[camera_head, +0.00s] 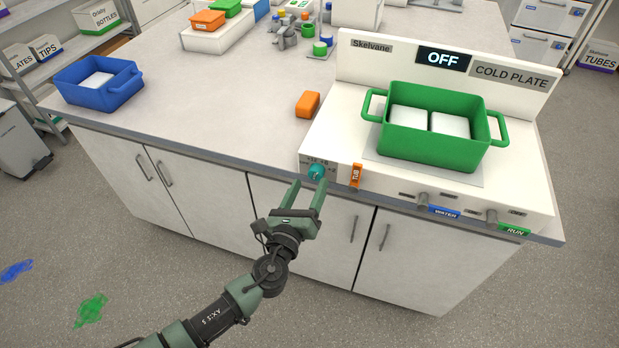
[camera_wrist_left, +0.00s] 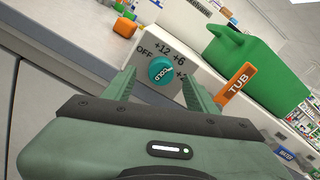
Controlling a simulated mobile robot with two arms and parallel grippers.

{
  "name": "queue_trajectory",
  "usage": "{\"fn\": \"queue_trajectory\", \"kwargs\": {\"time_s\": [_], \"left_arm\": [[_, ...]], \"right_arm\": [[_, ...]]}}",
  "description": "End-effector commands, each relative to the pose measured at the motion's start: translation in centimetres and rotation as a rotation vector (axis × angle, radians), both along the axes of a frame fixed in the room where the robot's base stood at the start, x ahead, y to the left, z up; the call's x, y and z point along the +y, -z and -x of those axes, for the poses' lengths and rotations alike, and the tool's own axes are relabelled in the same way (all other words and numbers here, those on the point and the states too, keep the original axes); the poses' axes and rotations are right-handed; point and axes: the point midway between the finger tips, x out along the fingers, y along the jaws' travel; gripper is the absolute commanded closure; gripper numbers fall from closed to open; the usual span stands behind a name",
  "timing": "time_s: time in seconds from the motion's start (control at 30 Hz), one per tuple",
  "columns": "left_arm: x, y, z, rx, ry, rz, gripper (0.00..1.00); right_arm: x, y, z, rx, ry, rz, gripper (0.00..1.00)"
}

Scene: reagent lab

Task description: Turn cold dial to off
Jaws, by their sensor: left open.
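The cold dial (camera_head: 316,171) is a round teal knob on the front left of the white cold plate unit (camera_head: 330,140). In the left wrist view the cold dial (camera_wrist_left: 161,69) has a light label, with OFF, +12 and +6 printed around it. The display (camera_head: 442,58) on the unit reads OFF. My left gripper (camera_head: 308,184) is open just in front of the dial. In the left wrist view its fingers (camera_wrist_left: 158,82) stand on either side of the knob; I cannot tell whether they touch it. My right gripper is not in view.
A green tub (camera_head: 436,140) with white blocks sits on the plate. An orange TUB tag (camera_head: 356,175) is right of the dial. An orange block (camera_head: 308,104) and a blue tub (camera_head: 97,84) stand on the counter.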

Motion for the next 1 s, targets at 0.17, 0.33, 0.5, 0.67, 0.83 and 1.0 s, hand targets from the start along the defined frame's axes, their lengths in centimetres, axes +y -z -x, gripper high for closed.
{"fn": "queue_trajectory", "kwargs": {"time_s": [0.17, 0.33, 0.5, 0.67, 0.83, 1.0], "left_arm": [[-0.9, 0.0, -2.4, 0.001, 0.001, 0.003, 0.43], [-1.1, 0.1, -3.3, 0.003, 0.001, 0.002, 0.43], [-1.1, 0.1, -3.3, 0.004, 0.001, 0.003, 0.43], [-1.1, 0.1, -3.3, 0.004, 0.001, 0.003, 0.68], [-1.1, 0.1, -3.3, 0.004, 0.000, 0.003, 1.00], [-1.1, 0.2, -3.3, 0.008, 0.000, 0.015, 1.00]], "right_arm": [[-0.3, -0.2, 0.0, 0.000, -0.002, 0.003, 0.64], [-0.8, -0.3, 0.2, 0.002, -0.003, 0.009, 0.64], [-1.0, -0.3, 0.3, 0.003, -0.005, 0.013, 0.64], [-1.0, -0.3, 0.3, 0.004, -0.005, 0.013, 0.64], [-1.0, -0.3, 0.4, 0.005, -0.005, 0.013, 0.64], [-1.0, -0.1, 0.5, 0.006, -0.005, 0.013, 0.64]]}}
